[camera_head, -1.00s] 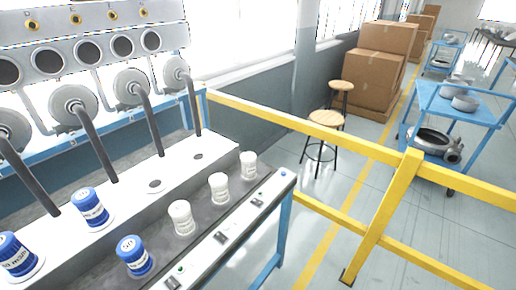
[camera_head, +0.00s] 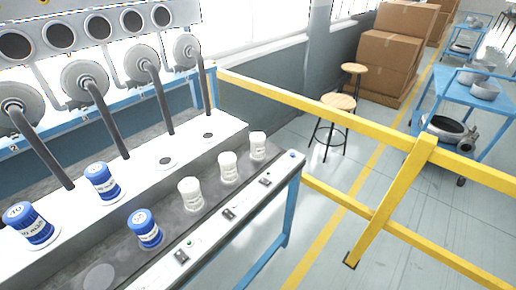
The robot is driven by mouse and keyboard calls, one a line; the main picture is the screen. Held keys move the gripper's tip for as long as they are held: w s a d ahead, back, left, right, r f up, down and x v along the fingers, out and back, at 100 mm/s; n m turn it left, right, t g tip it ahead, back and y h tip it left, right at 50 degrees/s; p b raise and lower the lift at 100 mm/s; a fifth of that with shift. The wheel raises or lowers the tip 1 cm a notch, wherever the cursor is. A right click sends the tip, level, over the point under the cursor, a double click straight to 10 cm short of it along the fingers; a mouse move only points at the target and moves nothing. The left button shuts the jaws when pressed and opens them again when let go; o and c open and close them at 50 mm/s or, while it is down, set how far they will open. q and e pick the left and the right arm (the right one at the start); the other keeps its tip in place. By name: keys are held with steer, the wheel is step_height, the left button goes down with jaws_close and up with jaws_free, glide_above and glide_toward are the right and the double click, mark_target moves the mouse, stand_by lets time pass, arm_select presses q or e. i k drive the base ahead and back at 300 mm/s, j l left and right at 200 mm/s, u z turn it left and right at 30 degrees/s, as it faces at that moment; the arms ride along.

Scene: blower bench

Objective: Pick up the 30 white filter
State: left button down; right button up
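Three white filters stand upright in a row on the grey front strip of the bench: a nearer one (camera_head: 190,195), a middle one (camera_head: 228,168) and a far one (camera_head: 257,147). Each has printing on its side, but it is too small to read, so I cannot tell which is the 30. A blue filter (camera_head: 145,229) stands in the same row, nearer to me. Neither of my grippers is in view.
Two more blue filters, one at left (camera_head: 29,225) and one behind (camera_head: 102,184), stand on the raised white ledge under hanging dark pipes (camera_head: 109,120). Empty round seats show on the ledge (camera_head: 166,162). A yellow railing (camera_head: 310,105) runs beyond the bench.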

mark_target(257, 140)
steer(key=i+l+u, duration=0.15)
steer(key=i+l, duration=0.15)
steer(key=i+l+u, duration=0.15)
steer(key=i+l, duration=0.15)
steer(key=l, duration=0.15)
steer(key=i+l+u, duration=0.15)
steer(key=i+l, duration=0.15)
steer(key=l, duration=0.15)
steer(key=i+l+u, duration=0.15)
steer(key=l, duration=0.3)
steer(key=i, duration=0.1)
